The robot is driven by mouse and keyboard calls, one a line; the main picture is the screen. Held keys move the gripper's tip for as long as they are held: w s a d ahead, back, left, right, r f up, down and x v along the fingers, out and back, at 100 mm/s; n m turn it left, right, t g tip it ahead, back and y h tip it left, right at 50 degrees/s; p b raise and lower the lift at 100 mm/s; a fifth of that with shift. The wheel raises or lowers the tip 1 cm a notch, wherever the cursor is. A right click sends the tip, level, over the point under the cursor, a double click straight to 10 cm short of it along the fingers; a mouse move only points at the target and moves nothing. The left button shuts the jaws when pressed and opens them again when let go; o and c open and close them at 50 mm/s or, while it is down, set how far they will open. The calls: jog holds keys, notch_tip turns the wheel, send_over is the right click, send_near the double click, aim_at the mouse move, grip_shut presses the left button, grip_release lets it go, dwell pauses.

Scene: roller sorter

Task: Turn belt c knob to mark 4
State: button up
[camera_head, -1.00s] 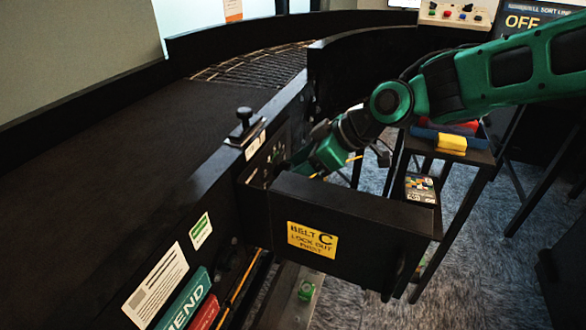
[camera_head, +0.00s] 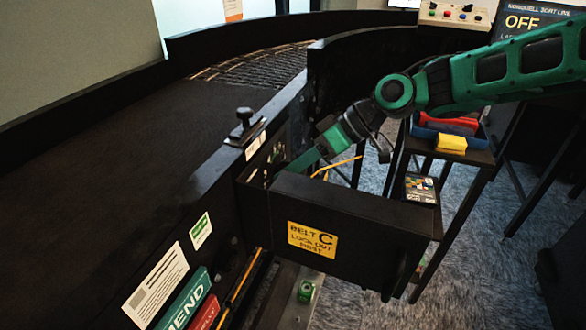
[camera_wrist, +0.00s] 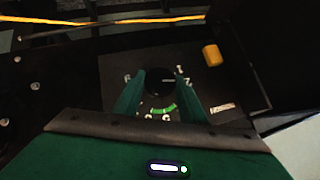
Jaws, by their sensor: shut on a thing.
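The belt C knob (camera_wrist: 160,80) is a round dark knob on a dark dial plate in the wrist view. My gripper (camera_wrist: 160,90) is shut on it, one green finger on each side. Pale marks ring the knob, with a 2 at its right and a green arc below it; which mark it points to is too dark to tell. In the head view, my gripper (camera_head: 292,168) reaches behind the open black panel (camera_head: 365,222) with the yellow Belt C label (camera_head: 312,240). The knob is hidden there.
A yellow block-shaped part (camera_wrist: 212,55) sits up and right of the knob. A black clamp knob (camera_head: 243,116) stands on the conveyor rail at left. A yellow cable (camera_head: 340,166) runs close to my gripper. A side table holds a blue bin (camera_head: 428,134).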

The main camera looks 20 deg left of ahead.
jog(key=shift+w+d+f+m+g+y, duration=0.15)
jog(key=shift+w+m+g+y, duration=0.2)
jog(key=shift+m+g, duration=0.55)
jog(key=shift+w+a+f+m+g+y, duration=0.1)
jog(key=shift+m+g+y, duration=0.45)
jog(key=shift+g, duration=0.7)
jog(key=shift+w+d+f+m+g+y, duration=0.15)
jog(key=shift+w+m+g+y, duration=0.15)
jog(key=shift+m+g, duration=0.65)
jog(key=shift+a, duration=0.1)
jog(key=o, duration=1.1)
jog(key=shift+g, duration=0.3)
jog(key=shift+c, duration=0.2)
jog(key=shift+s, duration=0.15)
jog(key=v, duration=1.1)
